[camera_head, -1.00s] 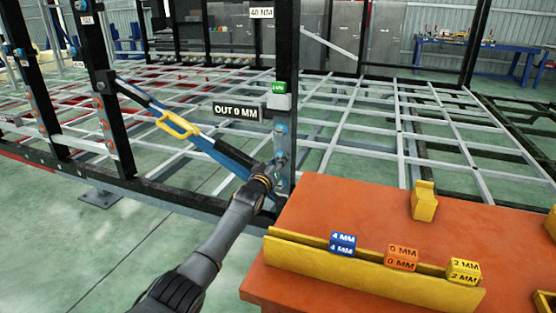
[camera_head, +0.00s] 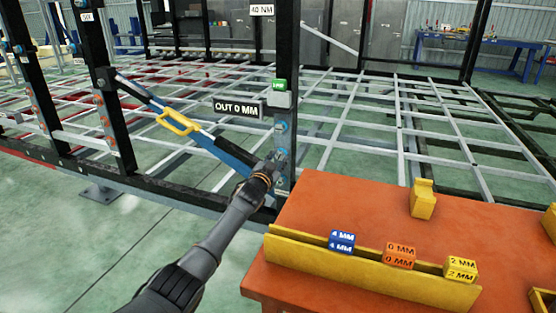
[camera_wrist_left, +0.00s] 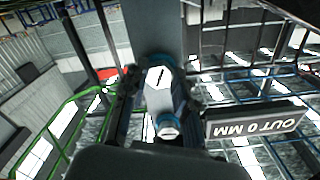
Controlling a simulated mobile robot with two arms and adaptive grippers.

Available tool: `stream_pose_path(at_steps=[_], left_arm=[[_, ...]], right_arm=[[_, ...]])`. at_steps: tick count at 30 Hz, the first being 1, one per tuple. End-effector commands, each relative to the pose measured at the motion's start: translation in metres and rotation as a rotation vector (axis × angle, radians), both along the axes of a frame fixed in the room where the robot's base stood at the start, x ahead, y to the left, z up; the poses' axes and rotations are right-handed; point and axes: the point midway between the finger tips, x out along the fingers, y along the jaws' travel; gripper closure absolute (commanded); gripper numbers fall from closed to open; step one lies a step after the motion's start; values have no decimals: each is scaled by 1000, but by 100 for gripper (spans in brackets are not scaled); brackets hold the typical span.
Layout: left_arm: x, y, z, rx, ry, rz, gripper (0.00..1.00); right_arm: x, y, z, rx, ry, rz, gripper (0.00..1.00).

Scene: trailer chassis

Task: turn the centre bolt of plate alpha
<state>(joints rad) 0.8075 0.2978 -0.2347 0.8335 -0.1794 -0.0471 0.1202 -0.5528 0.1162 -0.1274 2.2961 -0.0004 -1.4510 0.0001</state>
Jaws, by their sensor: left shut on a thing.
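A grey plate (camera_head: 282,140) with blue-ringed bolts is on the black post beside the red-orange table. No name for the plate is readable. My left gripper (camera_head: 278,160) is at the plate's middle, shut on the centre bolt (camera_head: 282,153), which it partly hides. The upper bolt (camera_head: 281,127) shows clear above it. In the left wrist view, a hex head with a dark line (camera_wrist_left: 158,78) and a smaller blue-ringed bolt (camera_wrist_left: 168,126) show near the fingers. My right gripper is not in view.
An "OUT 0 MM" sign (camera_head: 237,108) and a green-topped box (camera_head: 280,92) are close above the gripper. A blue brace with a yellow handle (camera_head: 178,123) slants in from the left. The table (camera_head: 345,205) at right holds a yellow rack with blue, orange and yellow blocks.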

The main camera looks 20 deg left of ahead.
Motion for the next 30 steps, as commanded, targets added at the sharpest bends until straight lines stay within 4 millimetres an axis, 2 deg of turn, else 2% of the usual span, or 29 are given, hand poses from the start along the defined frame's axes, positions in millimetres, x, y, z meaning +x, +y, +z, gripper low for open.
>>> stream_pose_path(at_steps=[1,8,30], left_arm=[[-1,-1,-8,45,14,-1,100],[-1,-1,-8,264,27,-1,100],[-1,-1,-8,966,65,-6,100]], right_arm=[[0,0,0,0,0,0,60],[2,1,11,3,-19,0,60],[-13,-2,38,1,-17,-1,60]])
